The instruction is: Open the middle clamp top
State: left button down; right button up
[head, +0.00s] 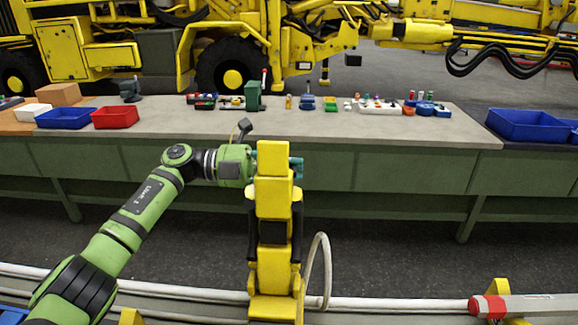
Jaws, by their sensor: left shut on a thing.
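The middle clamp (274,262) is a tall yellow piece with black side parts, in the lower centre of the head view. Its yellow top (273,205) stands upright above the base. My left gripper (294,168), at the end of the green arm from the left, is at the upper end of this top, partly hidden behind it. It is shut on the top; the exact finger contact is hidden. My right gripper is not in view.
Long white pipes (400,303) run across the front, and a white hose (326,265) loops up beside the clamp. A red-ended grey bar (535,305) lies at right. Behind stands a long workbench (370,130) with blue bins (530,123) and small parts.

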pick_arm(q)
jog(key=shift+w+r, duration=0.3)
jog(key=shift+r, duration=0.05)
jog(key=c, duration=1.3)
grip_release()
jog(key=shift+f, duration=0.1)
jog(key=a, duration=1.2)
jog(key=shift+a+f, duration=0.1)
jog(key=shift+f, duration=0.05)
jog(key=shift+s, duration=0.1)
